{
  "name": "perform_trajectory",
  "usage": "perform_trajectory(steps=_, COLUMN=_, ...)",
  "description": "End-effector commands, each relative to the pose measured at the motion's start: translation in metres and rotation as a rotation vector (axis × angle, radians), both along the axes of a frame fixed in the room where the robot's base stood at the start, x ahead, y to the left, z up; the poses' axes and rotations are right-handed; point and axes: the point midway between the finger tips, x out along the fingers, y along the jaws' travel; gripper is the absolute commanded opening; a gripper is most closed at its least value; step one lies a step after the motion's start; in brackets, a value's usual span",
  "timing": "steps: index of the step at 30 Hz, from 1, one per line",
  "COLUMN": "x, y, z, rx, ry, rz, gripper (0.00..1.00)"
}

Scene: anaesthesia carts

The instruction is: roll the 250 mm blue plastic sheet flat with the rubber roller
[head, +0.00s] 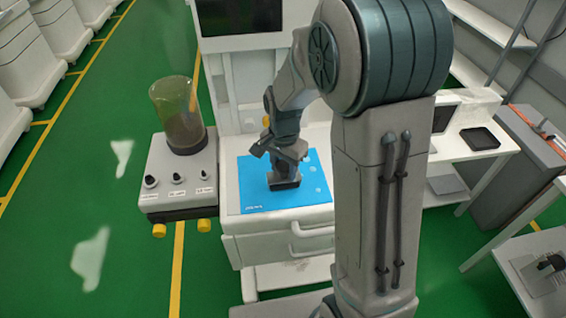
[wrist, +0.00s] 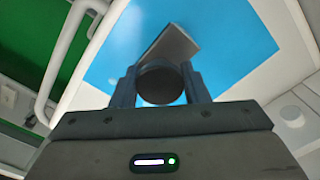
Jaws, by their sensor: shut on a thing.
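The blue plastic sheet (head: 250,190) lies on the white top of the cart. It also shows in the wrist view (wrist: 240,40), where it fills the upper middle. My gripper (head: 284,178) is over the middle of the sheet, pointing down. In the wrist view my gripper (wrist: 160,85) has its two fingers on either side of a dark round grip, which I take to be the roller (wrist: 161,82). A grey flat-sided part reaches beyond the grip over the sheet. My gripper hides much of the roller in the head view, and I cannot tell whether the roller touches the sheet.
A clear canister (head: 178,125) stands on a knobbed unit (head: 178,180) at the cart's left. A dark screen (head: 238,16) is behind. A drawer handle (head: 310,228) juts from the cart front. A white desk with a black tray (head: 479,139) is at right.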

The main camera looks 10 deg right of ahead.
Motion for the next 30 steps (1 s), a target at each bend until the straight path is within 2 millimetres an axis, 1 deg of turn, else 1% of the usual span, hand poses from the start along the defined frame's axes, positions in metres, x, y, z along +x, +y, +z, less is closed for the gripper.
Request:
perform_trajectory(steps=3, x=-0.006, y=0.000, z=0.001, rx=0.000, ry=-0.003, rz=0.000, gripper=0.23)
perform_trajectory(steps=11, x=-0.012, y=0.000, z=0.001, rx=0.000, ry=-0.003, rz=0.000, gripper=0.23)
perform_trajectory(steps=18, x=-0.025, y=0.001, z=-0.001, rx=0.001, ry=-0.004, rz=0.000, gripper=0.23)
perform_trajectory(steps=26, x=-0.032, y=0.001, z=-0.001, rx=0.000, ry=-0.003, rz=0.000, gripper=0.23)
perform_trajectory(steps=30, x=-0.039, y=0.001, z=-0.001, rx=0.000, ry=-0.003, rz=0.001, gripper=0.23)
